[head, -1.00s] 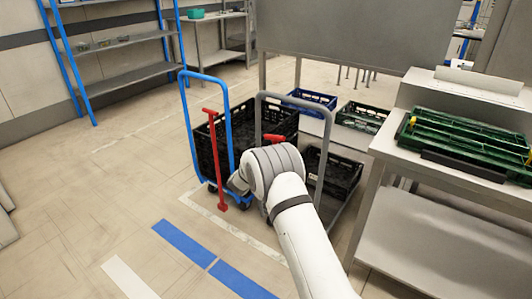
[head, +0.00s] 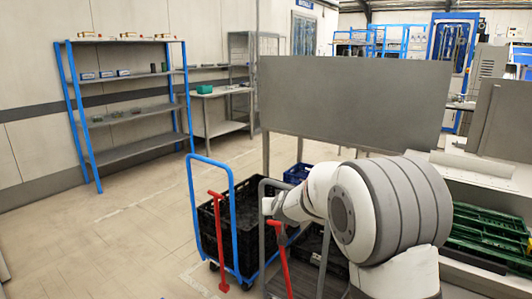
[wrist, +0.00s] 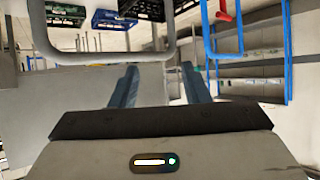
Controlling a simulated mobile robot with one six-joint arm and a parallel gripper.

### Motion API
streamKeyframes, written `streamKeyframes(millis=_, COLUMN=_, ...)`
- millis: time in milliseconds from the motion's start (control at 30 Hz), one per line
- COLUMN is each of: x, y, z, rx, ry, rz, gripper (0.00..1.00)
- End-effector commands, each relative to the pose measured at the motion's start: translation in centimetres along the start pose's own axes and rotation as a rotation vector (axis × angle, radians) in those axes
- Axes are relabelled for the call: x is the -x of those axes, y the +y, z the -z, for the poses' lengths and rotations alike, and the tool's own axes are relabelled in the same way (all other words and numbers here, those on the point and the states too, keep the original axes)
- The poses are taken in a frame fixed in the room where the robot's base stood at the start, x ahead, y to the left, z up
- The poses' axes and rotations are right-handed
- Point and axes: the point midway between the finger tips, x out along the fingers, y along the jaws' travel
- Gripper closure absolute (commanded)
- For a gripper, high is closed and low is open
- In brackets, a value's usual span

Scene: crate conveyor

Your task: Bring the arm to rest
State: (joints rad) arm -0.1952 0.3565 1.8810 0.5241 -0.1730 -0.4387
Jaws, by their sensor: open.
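In the head view my white and grey arm is raised and bent, its large joint filling the right of centre. The thin far end of the arm reaches left, in front of the carts, and I cannot make out the fingers there. In the wrist view my gripper (wrist: 161,84) shows two blue-grey fingers set well apart. It is open, and nothing is held between them. The wrist picture looks upside down, with crates and cart frames at its top.
A blue-handled cart (head: 236,225) with a black crate (head: 208,232) stands left of my arm. A grey-handled cart (head: 264,240) is partly behind the arm. Green crates (head: 490,236) lie at right. A blue-posted shelf (head: 128,152) stands far left. The left floor is clear.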

Motion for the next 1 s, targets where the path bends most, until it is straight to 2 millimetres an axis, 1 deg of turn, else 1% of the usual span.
streamKeyframes(millis=33, x=3.4, y=0.4, z=1.1, rx=-0.002, ry=-0.040, rz=0.021, gripper=0.58)
streamKeyframes(millis=67, x=5.0, y=0.6, z=1.0, rx=-0.004, ry=-0.071, rz=0.034, gripper=0.58)
streamKeyframes(millis=100, x=7.1, y=0.8, z=0.8, rx=-0.005, ry=-0.114, rz=0.049, gripper=0.58)
streamKeyframes(millis=167, x=10.4, y=1.3, z=0.3, rx=-0.006, ry=-0.178, rz=0.066, gripper=0.58)
streamKeyframes(millis=200, x=12.7, y=1.7, z=-0.2, rx=-0.006, ry=-0.223, rz=0.074, gripper=0.58)
streamKeyframes(millis=267, x=16.1, y=2.2, z=-1.1, rx=-0.009, ry=-0.291, rz=0.080, gripper=0.58)
streamKeyframes(millis=300, x=18.4, y=2.6, z=-1.8, rx=-0.010, ry=-0.338, rz=0.081, gripper=0.58)
streamKeyframes(millis=367, x=21.9, y=3.3, z=-3.0, rx=-0.013, ry=-0.410, rz=0.077, gripper=0.58)
streamKeyframes(millis=400, x=24.2, y=3.8, z=-3.9, rx=-0.015, ry=-0.457, rz=0.070, gripper=0.58)
streamKeyframes(millis=467, x=27.6, y=4.5, z=-5.3, rx=-0.017, ry=-0.528, rz=0.055, gripper=0.58)
streamKeyframes(millis=500, x=29.8, y=5.0, z=-6.3, rx=-0.021, ry=-0.574, rz=0.042, gripper=0.58)
streamKeyframes(millis=600, x=34.6, y=6.1, z=-8.7, rx=-0.030, ry=-0.678, rz=0.004, gripper=0.58)
streamKeyframes(millis=700, x=38.2, y=6.9, z=-10.7, rx=-0.038, ry=-0.758, rz=-0.032, gripper=0.58)
streamKeyframes(millis=800, x=40.3, y=7.4, z=-12.0, rx=-0.044, ry=-0.808, rz=-0.059, gripper=0.58)
streamKeyframes(millis=900, x=41.2, y=7.7, z=-12.7, rx=-0.047, ry=-0.832, rz=-0.072, gripper=0.58)
streamKeyframes(millis=1000, x=41.4, y=7.7, z=-12.9, rx=-0.048, ry=-0.836, rz=-0.075, gripper=0.58)
